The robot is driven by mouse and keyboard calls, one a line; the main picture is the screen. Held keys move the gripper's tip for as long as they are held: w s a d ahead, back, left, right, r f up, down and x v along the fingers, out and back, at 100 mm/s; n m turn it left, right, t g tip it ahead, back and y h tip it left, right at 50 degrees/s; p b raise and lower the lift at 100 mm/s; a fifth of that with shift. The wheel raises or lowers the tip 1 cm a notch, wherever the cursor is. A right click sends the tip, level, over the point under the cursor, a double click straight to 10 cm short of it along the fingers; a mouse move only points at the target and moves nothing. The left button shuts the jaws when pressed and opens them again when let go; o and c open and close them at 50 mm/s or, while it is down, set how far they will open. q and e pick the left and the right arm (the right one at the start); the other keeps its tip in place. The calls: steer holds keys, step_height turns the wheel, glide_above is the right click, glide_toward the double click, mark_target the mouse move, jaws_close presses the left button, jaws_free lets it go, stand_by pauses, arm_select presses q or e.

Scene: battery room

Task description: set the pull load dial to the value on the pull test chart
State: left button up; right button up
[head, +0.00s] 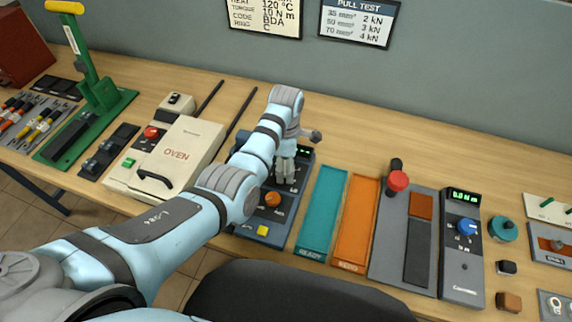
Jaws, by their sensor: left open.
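The pull test chart (357,23) hangs on the wall and reads 35 mm² 2 kN, 50 mm² 3 kN, 70 mm² 4 kN. My left gripper (286,176) is open and points down over the back part of a dark blue-grey device (250,219). This device has an orange knob (273,199), a yellow button (262,230) and a small green display (304,152). My gripper hides what lies under its fingers, and I cannot tell whether it touches anything. I cannot read which dial is labelled pull load. My right gripper is not in view.
Right of the device lie a teal READY tray (322,213) and an orange tray (356,221).

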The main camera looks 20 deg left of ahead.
arm_select(q)
steer(key=shift+s+r, duration=0.1)
steer(key=shift+s, duration=0.1)
steer(key=shift+c, duration=0.8)
steer(key=c, duration=1)
